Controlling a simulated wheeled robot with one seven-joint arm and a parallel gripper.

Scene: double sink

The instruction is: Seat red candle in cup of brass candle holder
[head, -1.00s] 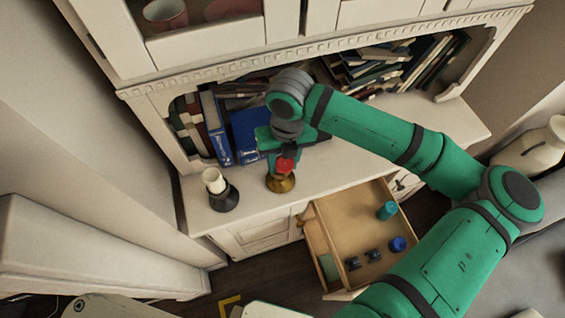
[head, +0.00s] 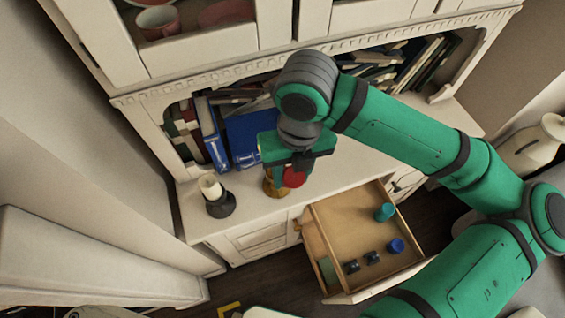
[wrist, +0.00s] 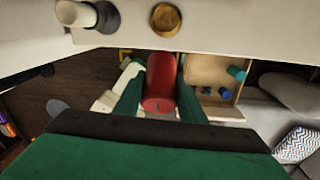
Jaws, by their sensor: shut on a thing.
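The red candle (wrist: 160,82) is held between the fingers of my gripper (wrist: 158,100), which is shut on it. In the head view the candle (head: 294,177) shows below my gripper (head: 292,164), and the hand hides much of it. The brass candle holder (head: 271,186) stands on the cabinet top, partly hidden behind the candle and gripper. In the wrist view the holder (wrist: 166,19) shows whole at the top, apart from the candle, and its cup looks empty.
A dark holder with a white candle (head: 215,195) stands to the left on the cabinet top. An open drawer (head: 345,225) with several small items is below. Blue books (head: 250,135) stand behind. The cabinet top right of my gripper is clear.

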